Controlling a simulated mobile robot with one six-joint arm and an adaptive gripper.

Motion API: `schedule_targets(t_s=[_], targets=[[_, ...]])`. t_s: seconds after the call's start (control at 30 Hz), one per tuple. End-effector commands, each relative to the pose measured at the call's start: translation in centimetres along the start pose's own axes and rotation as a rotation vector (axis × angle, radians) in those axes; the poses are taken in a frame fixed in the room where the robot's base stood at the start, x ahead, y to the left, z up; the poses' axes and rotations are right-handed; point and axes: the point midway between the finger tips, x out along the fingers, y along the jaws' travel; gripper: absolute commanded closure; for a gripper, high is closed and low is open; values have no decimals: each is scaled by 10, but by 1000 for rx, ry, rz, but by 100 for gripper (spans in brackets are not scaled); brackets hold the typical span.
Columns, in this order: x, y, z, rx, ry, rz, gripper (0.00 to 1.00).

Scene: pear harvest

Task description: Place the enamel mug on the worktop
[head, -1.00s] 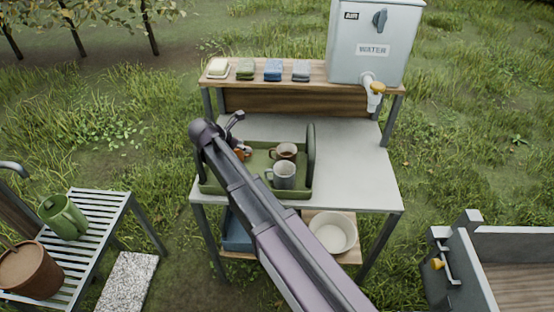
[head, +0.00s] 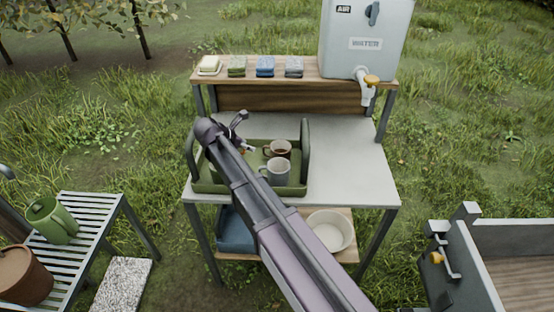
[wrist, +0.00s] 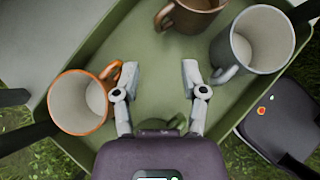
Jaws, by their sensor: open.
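The head view also shows the brown mug (head: 279,148) and the grey-rimmed mug (head: 278,173); my arm mostly hides the orange-rimmed one. I cannot tell for certain which is enamel. My gripper (wrist: 160,73) is open and empty over the tray floor, its left finger close to the orange handle.
The worktop right of the tray is clear. A shelf (head: 300,98) behind carries a water tank (head: 365,40), soap and folded cloths. A white basin (head: 330,230) and a blue bin (head: 236,232) stand below. A slatted bench (head: 90,215) with a green jug is at left.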

Motion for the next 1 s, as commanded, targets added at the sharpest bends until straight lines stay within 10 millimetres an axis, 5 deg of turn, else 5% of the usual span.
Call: schedule_targets(t_s=[0.4,1.0], targets=[[41,0,-1,1,0,0,45],[48,0,0,1,0,-1,45]])
